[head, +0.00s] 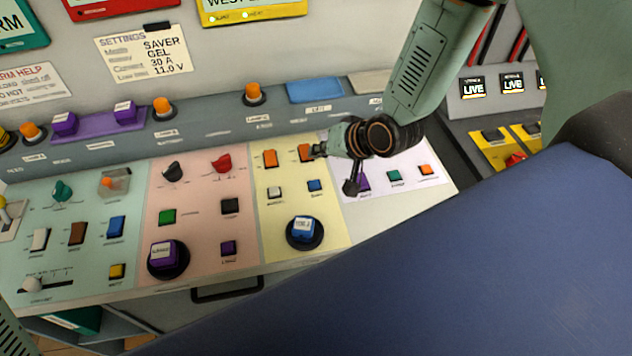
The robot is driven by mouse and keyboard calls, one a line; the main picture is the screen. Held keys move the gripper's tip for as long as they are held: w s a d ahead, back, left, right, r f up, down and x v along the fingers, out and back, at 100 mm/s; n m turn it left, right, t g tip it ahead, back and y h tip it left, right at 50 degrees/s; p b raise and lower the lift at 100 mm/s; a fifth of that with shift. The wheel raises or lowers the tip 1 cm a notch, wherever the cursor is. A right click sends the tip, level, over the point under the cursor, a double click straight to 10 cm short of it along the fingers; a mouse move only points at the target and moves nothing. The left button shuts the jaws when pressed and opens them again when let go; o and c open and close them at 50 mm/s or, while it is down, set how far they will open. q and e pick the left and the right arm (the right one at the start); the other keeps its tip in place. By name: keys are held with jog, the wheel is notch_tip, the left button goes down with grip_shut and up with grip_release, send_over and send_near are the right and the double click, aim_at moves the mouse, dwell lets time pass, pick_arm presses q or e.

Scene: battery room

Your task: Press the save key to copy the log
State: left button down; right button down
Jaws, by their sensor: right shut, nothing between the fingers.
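The control desk (408,205) carries several keys in coloured panels; most key labels are too small to read, so I cannot tell which is the save key. My left gripper is not in view.
Large round-based buttons, one blue (303,230) and one purple (163,254), stand up from the desk. Orange knobs (254,92) line the raised ledge behind. A settings card (143,52) hangs on the back wall. Yellow units (493,148) stand at the right.

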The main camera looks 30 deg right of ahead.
jog(key=b, duration=0.7)
send_over(318, 185)
notch_tip(318, 185, down, 7)
jog(key=shift+f, duration=0.4)
jog(key=shift+w+a+f+b, duration=0.15)
jog(key=shift+f+b, duration=0.15)
jog(key=shift+f, duration=0.05)
jog(key=shift+r, duration=0.1)
dwell(0.5)
